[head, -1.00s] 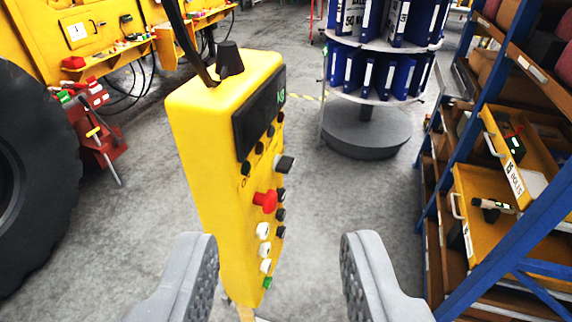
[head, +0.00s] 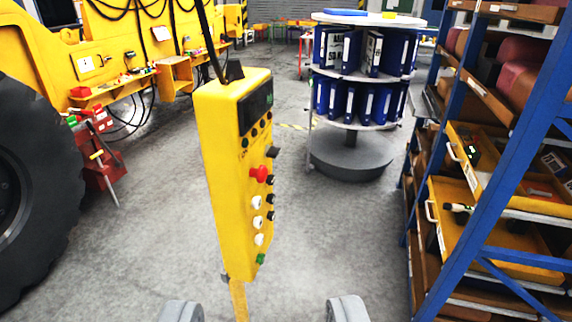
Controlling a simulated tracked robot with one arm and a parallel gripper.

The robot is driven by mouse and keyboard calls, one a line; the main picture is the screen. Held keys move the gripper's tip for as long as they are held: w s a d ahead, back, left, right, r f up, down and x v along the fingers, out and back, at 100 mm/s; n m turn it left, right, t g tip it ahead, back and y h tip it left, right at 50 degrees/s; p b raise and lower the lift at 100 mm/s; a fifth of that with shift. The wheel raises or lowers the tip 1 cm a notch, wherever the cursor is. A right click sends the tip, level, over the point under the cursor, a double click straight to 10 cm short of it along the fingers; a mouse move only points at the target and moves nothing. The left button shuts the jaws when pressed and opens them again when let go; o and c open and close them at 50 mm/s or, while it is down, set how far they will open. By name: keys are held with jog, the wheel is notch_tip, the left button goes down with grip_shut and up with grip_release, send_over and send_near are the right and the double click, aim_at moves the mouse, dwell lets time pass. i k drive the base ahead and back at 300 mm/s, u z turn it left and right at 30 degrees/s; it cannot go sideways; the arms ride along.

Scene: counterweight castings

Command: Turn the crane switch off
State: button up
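The yellow crane control pendant (head: 221,170) hangs upright from a black cable in the middle of the head view. Its right face carries a dark display (head: 256,105), several small black buttons, a black rotary switch (head: 272,152), a red knob (head: 259,174), white buttons (head: 257,202) and a green button (head: 261,258). The lettering is too small to read for certain. My gripper (head: 264,312) is open and empty at the bottom edge, its two grey fingertips apart. It is below the pendant in the picture and does not visibly touch it.
A blue shelving rack (head: 478,170) with yellow drawers stands at the right. A round stand of blue binders (head: 352,95) is behind the pendant. A large black tyre (head: 35,170) and a red tool box (head: 100,160) are at the left. Grey floor lies clear between.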

aim_at(273, 151)
jog(key=u, duration=0.05)
jog(key=i, duration=1.4)
jog(key=z, duration=0.65)
